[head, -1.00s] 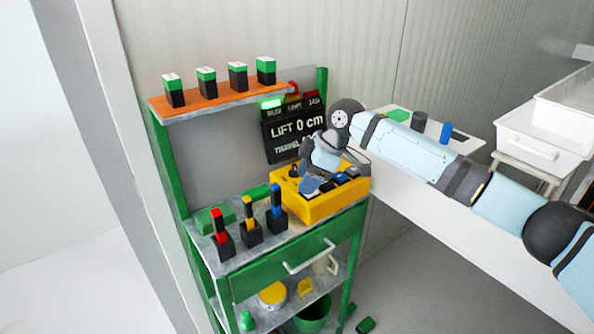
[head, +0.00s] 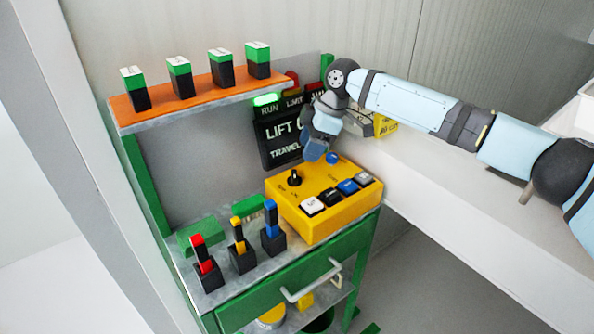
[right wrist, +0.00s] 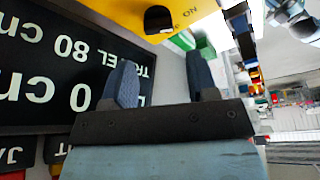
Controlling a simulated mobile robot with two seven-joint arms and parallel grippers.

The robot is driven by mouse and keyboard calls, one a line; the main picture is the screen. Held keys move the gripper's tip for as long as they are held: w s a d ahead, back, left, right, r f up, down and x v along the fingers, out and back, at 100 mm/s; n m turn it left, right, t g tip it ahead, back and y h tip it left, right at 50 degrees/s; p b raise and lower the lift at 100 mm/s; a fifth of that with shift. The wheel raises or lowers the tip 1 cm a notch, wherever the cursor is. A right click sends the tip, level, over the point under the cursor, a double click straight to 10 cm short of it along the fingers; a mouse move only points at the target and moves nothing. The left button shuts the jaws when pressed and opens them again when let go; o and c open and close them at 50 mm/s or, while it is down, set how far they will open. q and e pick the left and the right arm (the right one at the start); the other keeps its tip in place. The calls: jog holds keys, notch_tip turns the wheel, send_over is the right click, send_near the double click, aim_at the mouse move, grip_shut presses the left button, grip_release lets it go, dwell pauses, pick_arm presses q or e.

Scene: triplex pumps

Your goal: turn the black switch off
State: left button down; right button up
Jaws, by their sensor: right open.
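The black switch (head: 294,178) is a small rotary knob at the back left of the top of the yellow control box (head: 330,220). In the right wrist view the switch (right wrist: 158,20) shows at the top edge, with the word ON beside it. I cannot tell for sure which way it points. My right gripper (head: 316,152) is above and behind the box, in front of the black display board. Its two fingers (right wrist: 162,75) are apart with nothing between them, clear of the switch. My left gripper is not in view.
The display board (head: 283,133) reads LIFT and TRAVEL, with a lit green RUN lamp (head: 266,99). The box also carries white, black, blue and grey buttons and a round blue one. Red, yellow and blue levers (head: 241,250) stand left. An orange shelf (head: 200,102) holds several green-black blocks.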

aim_at(296, 174)
jog(key=x, duration=0.8)
jog(key=shift+w, duration=0.1)
jog(key=shift+c, duration=0.4)
jog(key=c, duration=0.6)
